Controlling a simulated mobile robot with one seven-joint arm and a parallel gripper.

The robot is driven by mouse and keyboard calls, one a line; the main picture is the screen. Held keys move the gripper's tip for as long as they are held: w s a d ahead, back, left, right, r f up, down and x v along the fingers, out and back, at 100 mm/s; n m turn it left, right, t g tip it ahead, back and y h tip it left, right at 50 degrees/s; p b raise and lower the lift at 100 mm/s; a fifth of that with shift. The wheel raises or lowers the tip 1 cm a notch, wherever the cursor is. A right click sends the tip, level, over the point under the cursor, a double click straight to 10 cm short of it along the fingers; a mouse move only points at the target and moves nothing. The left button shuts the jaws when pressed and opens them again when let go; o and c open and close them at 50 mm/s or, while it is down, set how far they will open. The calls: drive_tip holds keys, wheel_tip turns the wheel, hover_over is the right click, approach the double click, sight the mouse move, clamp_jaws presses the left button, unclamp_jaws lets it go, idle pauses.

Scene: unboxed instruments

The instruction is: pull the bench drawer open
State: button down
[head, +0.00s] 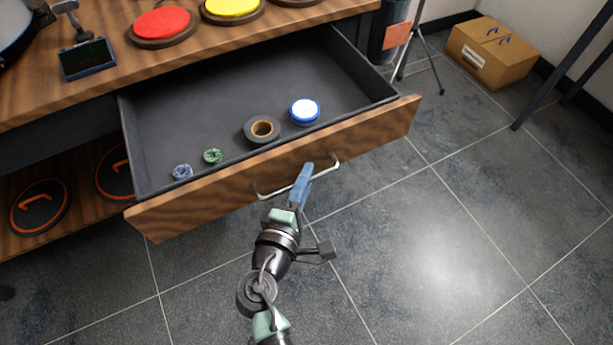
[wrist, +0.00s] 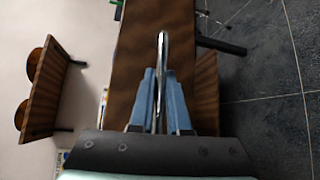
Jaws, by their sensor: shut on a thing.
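The bench drawer (head: 275,172) stands well out from the wooden bench (head: 112,72), its dark inside open to view in the head view. A pale metal bar handle (head: 327,171) runs along its wooden front. My gripper (head: 306,172) is at the handle, with its blue fingers around the bar. In the wrist view, the two blue fingers of my gripper (wrist: 161,75) are closed on either side of the shiny handle (wrist: 162,50), with the drawer's wooden front (wrist: 135,55) behind it.
In the drawer lie a tape roll (head: 262,129), a blue-and-white round item (head: 305,111) and two small coils, green (head: 213,156) and blue (head: 182,171). A cardboard box (head: 492,52) and a tripod (head: 421,40) stand at the upper right. The floor right of the drawer is clear.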

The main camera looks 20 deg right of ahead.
drive_tip(key=c, duration=0.9)
unclamp_jaws()
drive_tip(key=p+v, duration=0.2)
drive_tip(key=v, duration=1.1)
drive_tip(key=shift+p, duration=0.3)
drive_tip(key=shift+w+r, duration=0.1)
drive_tip(key=shift+w, duration=0.05)
